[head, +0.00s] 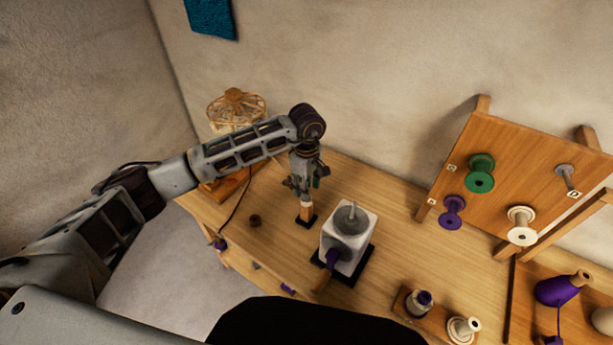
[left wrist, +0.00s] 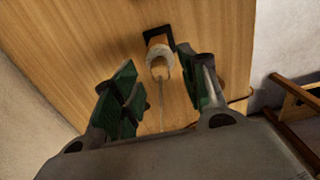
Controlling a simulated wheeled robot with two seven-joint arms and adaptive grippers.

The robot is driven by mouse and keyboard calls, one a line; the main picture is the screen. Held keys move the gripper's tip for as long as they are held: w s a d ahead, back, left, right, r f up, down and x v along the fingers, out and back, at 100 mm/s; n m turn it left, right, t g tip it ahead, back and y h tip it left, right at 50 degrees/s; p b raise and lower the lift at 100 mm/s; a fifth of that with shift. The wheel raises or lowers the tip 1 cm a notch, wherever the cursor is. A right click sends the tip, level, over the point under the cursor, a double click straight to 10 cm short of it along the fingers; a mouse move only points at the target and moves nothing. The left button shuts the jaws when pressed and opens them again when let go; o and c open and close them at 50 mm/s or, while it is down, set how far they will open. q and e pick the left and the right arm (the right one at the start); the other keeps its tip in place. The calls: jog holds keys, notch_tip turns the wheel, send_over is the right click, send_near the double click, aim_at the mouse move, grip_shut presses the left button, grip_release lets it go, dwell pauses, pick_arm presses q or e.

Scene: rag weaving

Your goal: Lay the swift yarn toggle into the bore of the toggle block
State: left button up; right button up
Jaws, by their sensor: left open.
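My left gripper (head: 307,190) points down over a small pale wooden block (head: 306,211) on a black base, left of the centre of the bench. In the left wrist view its green-padded fingers (left wrist: 160,95) are apart. Ahead of them is the wooden piece on its black base (left wrist: 157,37), with a whitish, rounded end (left wrist: 160,61). A thin pale line runs from that end toward the gripper. I cannot tell which part is the toggle and which is the toggle block, nor see a bore. My right gripper is not in view.
A white block (head: 349,232) with a grey peg and a purple part stands right of the gripper. A small brown piece (head: 255,220) lies to the left. A wooden swift (head: 236,108) stands behind. A spool rack (head: 523,150) and loose spools (head: 464,329) occupy the right.

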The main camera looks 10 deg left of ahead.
pick_arm(q)
jog(key=shift+f, duration=1.1)
jog(key=shift+c, duration=0.4)
grip_shut()
